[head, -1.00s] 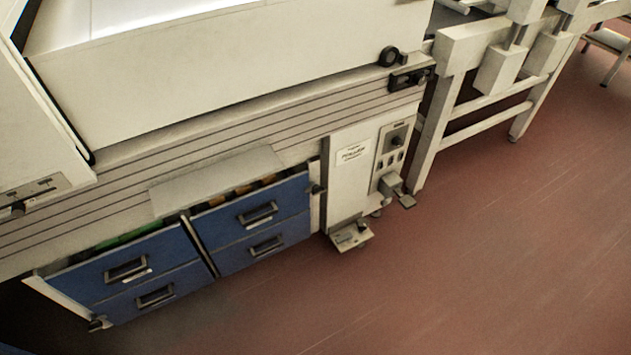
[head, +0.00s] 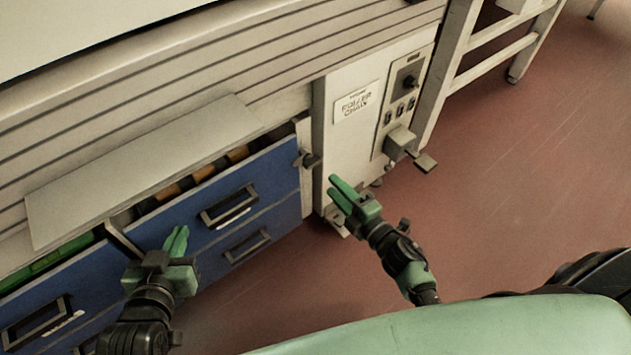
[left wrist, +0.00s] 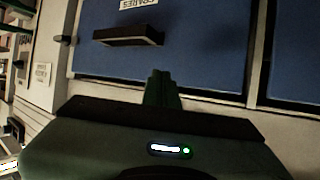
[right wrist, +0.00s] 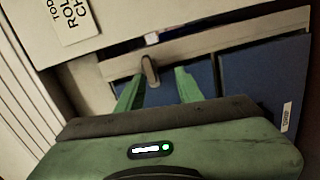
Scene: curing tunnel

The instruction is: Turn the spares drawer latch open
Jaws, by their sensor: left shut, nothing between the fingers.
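The spares drawer (head: 268,185) is the upper blue drawer on the right in the head view. Its "SPARES" label (left wrist: 138,3) and its handle (left wrist: 128,36) show in the left wrist view. The dark latch (head: 307,160) sits at the drawer's upper right corner. It also shows in the right wrist view (right wrist: 150,70), just beyond the fingertips and nearer the left finger. My right gripper (head: 337,190) is open and empty, apart from the latch, to its lower right in the head view. My left gripper (head: 178,238) is shut and empty in front of the drawers.
A grey flap (head: 130,165) hangs over the drawer tops. A white cabinet (head: 345,135) with a switch panel (head: 403,95) stands right of the latch, with a grey box (head: 398,142) jutting out. Another blue drawer (head: 70,290) is at left. The red floor (head: 500,210) at right is clear.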

